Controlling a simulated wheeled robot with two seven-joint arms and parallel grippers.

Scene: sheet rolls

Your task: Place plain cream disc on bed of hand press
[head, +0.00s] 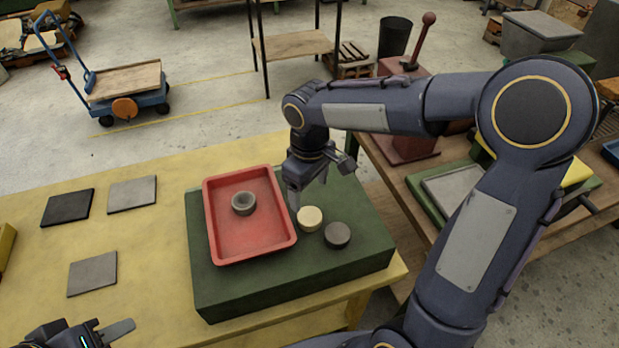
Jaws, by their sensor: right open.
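The plain cream disc (310,218) lies on top of a green block (290,280), just right of a red tray (247,249). A dark grey disc (337,235) lies close beside it, on its lower right. My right gripper (318,184) is open and empty, above and slightly behind the cream disc. A maroon machine with a ball-topped lever (407,150), seemingly the hand press, stands on the right bench; my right arm hides its middle, and I cannot make out its bed. My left gripper (95,335) shows only partly at the bottom left edge; its jaw opening is unclear.
The red tray holds a grey ring-shaped part (243,203). Several flat plates (132,194) lie on the yellow table (150,255) at left. A green machine with a grey plate (452,184) stands on the right bench, partly behind my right arm. A gap separates table and bench.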

